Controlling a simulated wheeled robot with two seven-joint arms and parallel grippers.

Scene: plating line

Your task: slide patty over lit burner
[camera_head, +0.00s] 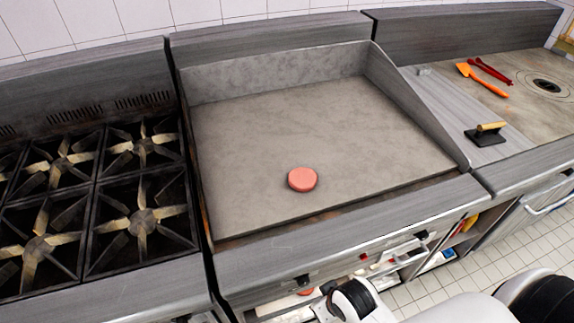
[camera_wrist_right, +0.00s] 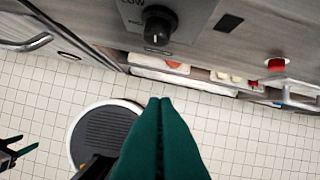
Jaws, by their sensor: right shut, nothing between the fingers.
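A round pink patty (camera_head: 302,179) lies flat on the grey griddle plate (camera_head: 270,120), near its front middle. I see no flame on the black burner grates (camera_head: 142,222) left of the griddle. My right gripper (camera_wrist_right: 160,102) is shut and empty, its green fingers together in the right wrist view. It is in front of the counter, below a black knob (camera_wrist_right: 158,25) marked LOW, and away from the patty. My left gripper (camera_wrist_right: 22,146) shows small at the left edge of that view, its green tips apart. The head view shows neither gripper's fingertips.
A metal splash wall (camera_head: 415,110) bounds the griddle's right side. Right of it lie a black press with a wooden handle (camera_head: 487,133), an orange spatula (camera_head: 480,78) and red tongs (camera_head: 490,70). The griddle around the patty is clear.

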